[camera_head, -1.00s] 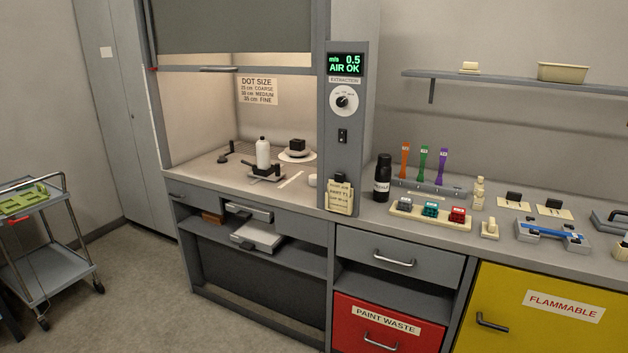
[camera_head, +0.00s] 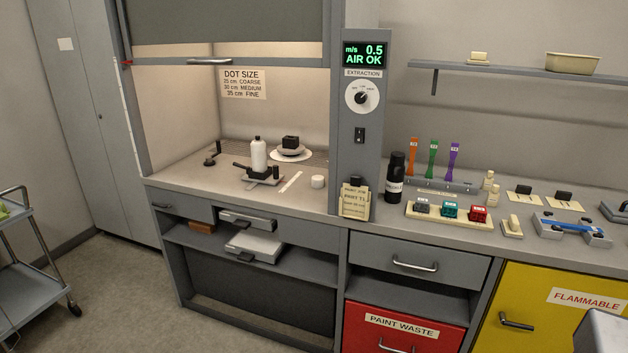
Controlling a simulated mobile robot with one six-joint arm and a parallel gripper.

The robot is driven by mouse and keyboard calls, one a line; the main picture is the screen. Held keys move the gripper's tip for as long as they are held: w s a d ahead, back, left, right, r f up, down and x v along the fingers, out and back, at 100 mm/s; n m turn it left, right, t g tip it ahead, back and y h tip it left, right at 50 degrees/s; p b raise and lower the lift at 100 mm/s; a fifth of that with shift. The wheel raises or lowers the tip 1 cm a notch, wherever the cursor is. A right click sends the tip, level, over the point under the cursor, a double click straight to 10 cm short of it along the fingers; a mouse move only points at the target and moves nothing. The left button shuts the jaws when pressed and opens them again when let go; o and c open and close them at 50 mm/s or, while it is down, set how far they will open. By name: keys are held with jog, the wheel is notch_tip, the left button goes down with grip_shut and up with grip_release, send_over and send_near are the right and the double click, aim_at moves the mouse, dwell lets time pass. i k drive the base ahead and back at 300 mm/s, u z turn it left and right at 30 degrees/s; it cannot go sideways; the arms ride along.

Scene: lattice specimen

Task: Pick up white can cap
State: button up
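A small white cylinder (camera_head: 317,181), which looks like the white can cap, stands on the fume hood's worktop near its front right, just left of the control column. A white spray can or bottle (camera_head: 258,156) stands upright to its left, by a low grey stand with a black handle (camera_head: 262,176). A white strip (camera_head: 291,182) lies between them.
The hood sash (camera_head: 225,60) is raised, leaving the front open. The control column (camera_head: 362,125) borders the opening on the right. A white dish with a black block (camera_head: 291,152) sits behind. A black bottle (camera_head: 395,178) stands outside. Floor in front is clear; a cart (camera_head: 30,265) is left.

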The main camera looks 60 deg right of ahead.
aim_at(317, 182)
jog(key=z, duration=0.1)
jog(key=i, duration=1.5)
jog(key=z, duration=0.8)
jog(key=i, duration=0.55)
jog(key=z, duration=0.75)
jog(key=i, duration=0.45)
jog(key=z, duration=0.45)
